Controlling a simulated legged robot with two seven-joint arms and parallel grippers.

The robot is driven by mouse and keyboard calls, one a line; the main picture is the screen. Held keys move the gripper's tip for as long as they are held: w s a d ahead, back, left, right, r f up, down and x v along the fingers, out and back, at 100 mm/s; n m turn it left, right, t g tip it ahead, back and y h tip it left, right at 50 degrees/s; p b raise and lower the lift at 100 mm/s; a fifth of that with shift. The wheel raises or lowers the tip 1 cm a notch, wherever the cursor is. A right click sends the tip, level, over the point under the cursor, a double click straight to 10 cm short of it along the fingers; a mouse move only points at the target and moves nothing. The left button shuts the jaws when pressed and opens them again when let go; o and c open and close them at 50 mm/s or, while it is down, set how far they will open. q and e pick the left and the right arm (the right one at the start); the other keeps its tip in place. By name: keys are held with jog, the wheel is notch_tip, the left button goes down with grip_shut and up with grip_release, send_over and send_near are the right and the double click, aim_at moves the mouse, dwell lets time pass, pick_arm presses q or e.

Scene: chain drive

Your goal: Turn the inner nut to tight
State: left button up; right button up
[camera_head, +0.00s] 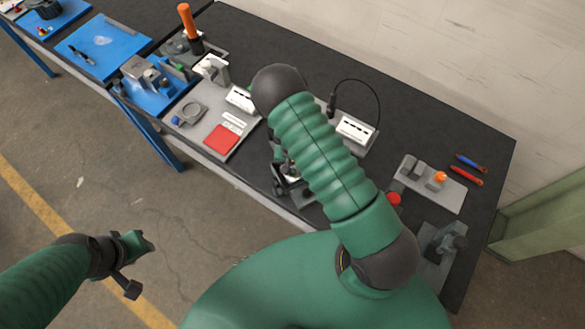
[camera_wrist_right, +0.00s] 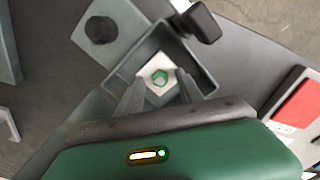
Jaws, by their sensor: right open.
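A small green hex nut (camera_wrist_right: 160,77) sits on a pale plate inside a grey square-walled housing (camera_wrist_right: 142,55) in the right wrist view. My right gripper (camera_wrist_right: 163,88) is open, with its two dark fingers on either side of the nut. I cannot tell whether the fingers touch it. In the head view my right arm hides most of this spot, and only part of the right gripper (camera_head: 288,182) shows at the table's front edge. My left gripper (camera_head: 132,262) hangs over the floor at the lower left, away from the table; its jaws are unclear.
A dark block with a black knob (camera_wrist_right: 198,22) stands close to the housing. A grey plate with a dark hexagon (camera_wrist_right: 100,30) lies beside it. A red pad (camera_head: 222,139) is to the left, and a grey plate with an orange knob (camera_head: 432,184) to the right.

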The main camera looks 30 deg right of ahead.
jog(key=shift+f, duration=0.5)
grip_shut()
jog(key=shift+m, duration=0.3)
jog(key=m+b, duration=0.1)
jog(key=m, duration=0.3)
jog(key=shift+w+a, duration=0.1)
jog(key=m, duration=0.6)
jog(key=shift+w, duration=0.1)
dwell(0.3)
